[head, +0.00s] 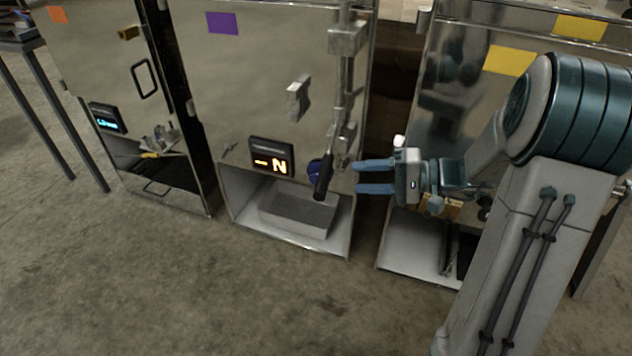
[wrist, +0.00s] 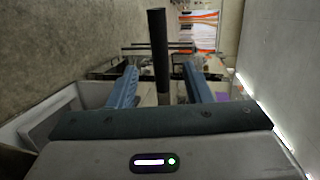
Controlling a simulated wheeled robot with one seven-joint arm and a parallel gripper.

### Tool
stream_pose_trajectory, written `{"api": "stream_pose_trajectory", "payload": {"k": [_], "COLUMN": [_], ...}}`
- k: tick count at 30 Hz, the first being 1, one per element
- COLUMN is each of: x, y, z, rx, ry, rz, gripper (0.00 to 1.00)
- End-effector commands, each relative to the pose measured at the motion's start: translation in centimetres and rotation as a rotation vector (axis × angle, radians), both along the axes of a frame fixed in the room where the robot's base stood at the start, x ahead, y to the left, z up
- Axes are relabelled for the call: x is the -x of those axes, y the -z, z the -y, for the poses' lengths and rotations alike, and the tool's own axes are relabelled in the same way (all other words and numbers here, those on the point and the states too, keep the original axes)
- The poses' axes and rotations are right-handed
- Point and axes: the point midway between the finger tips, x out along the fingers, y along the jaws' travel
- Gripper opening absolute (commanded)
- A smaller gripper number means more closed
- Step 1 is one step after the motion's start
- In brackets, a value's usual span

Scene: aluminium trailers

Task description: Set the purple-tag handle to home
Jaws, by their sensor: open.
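The purple tag (head: 223,23) is on the upper left of the middle metal cabinet. That cabinet's handle has a black grip (head: 323,177) hanging down at the lower right of its front; the grip also shows in the wrist view (wrist: 158,38). The display (head: 271,160) left of the handle reads a dash and an orange N. My gripper (head: 357,176) is open, to the right of the grip, with its blue fingers pointing left at it. In the wrist view the grip appears between the two fingers, with no visible contact. The fingers look empty.
A grey bin (head: 299,212) sits in the open bay below the display. An orange-tag cabinet (head: 110,45) with a cyan display stands left, and a yellow-tag cabinet (head: 462,55) stands right behind my arm. The concrete floor (head: 190,290) in front is clear.

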Motion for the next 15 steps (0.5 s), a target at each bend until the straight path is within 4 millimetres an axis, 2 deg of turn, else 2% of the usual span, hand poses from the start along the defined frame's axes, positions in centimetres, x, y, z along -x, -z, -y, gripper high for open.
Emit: {"api": "stream_pose_trajectory", "payload": {"k": [9, 15], "x": [-1.1, -1.6], "y": [1.5, 2.0], "z": [-6.7, -9.6], "rx": [0.002, 0.002], "ry": [-0.005, -0.003], "rz": [-0.002, -0.002], "gripper": [0.45, 0.45]}}
